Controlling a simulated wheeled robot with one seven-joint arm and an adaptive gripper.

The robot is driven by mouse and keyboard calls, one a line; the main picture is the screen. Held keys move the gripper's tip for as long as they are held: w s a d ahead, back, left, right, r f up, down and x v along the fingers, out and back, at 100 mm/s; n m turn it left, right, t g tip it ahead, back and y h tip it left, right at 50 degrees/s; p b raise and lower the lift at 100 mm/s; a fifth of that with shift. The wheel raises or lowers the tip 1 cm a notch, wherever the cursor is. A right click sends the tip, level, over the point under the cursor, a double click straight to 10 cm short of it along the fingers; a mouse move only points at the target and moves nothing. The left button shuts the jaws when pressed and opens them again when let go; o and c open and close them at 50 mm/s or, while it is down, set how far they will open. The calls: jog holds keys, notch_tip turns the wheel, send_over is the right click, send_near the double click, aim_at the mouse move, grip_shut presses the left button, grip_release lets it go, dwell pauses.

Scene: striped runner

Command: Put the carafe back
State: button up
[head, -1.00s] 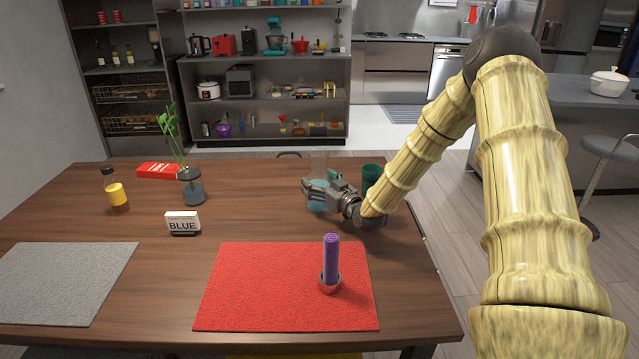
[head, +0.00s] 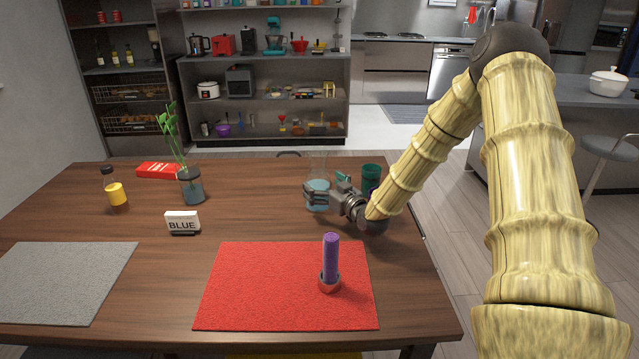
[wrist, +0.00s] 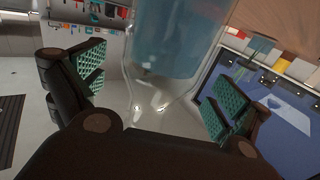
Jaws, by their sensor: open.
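The carafe (head: 318,205) is clear glass with blue liquid in it. It stands upright on the wooden table's far right part, left of my gripper (head: 318,193). In the wrist view the carafe (wrist: 175,45) shows close up between my two open fingers, with teal pads on both sides. A gap shows beside each pad, so the fingers do not appear closed on the glass. In the head view my fingers hide part of the carafe's side.
A dark green cup (head: 371,175) stands close behind my wrist. A red mat (head: 245,290) holds a purple cylinder (head: 331,256) in a small holder. A BLUE sign (head: 183,222), plant vase (head: 191,187), yellow-filled bottle (head: 115,193), red box (head: 158,170) and grey mat (head: 65,280) lie left.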

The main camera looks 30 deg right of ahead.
jog(key=shift+s+d, duration=0.15)
jog(key=shift+s, duration=2.65)
jog(key=shift+r, duration=0.1)
